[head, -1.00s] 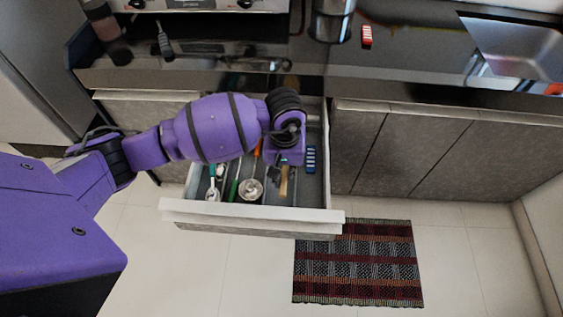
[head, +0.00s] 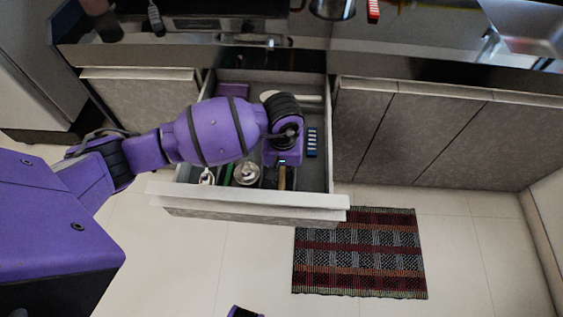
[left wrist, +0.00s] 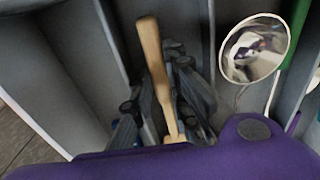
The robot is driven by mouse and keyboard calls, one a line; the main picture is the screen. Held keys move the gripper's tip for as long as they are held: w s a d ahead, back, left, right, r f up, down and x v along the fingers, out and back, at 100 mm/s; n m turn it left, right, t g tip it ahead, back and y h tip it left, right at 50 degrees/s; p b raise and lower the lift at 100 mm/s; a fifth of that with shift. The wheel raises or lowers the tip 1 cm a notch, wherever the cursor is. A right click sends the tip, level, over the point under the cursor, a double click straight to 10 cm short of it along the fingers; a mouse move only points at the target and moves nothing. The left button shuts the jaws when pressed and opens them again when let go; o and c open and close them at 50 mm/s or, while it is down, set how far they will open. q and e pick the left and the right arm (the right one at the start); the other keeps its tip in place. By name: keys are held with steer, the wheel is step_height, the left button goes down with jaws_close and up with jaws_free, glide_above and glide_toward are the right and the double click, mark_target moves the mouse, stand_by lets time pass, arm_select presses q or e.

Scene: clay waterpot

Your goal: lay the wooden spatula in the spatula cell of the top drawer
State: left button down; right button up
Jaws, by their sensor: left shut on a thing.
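The wooden spatula (head: 283,180) shows as a light wooden handle low in the open top drawer (head: 245,213). In the left wrist view its handle (left wrist: 152,60) points away between grey dividers, over a cell's floor. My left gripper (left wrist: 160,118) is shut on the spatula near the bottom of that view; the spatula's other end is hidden. In the head view my left gripper (head: 282,165) is over the right part of the drawer, and my arm hides much of the cells. I cannot tell whether the spatula touches the drawer floor.
A metal ladle (head: 247,173) and a green handle (head: 227,174) lie in cells left of the spatula. A blue item (head: 312,142) lies to the right. The drawer's front wall and dividers stand close around my gripper. A striped rug (head: 360,252) lies on the floor.

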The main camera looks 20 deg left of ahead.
stand_by(0.4)
arm_select(q)
steer(key=c, duration=1.6)
jaws_free()
steer(key=shift+d, duration=0.1)
steer(key=shift+w+r, duration=0.1)
steer(key=shift+r, duration=0.45)
step_height(320, 180, up, 11)
steer(key=shift+r, duration=0.1)
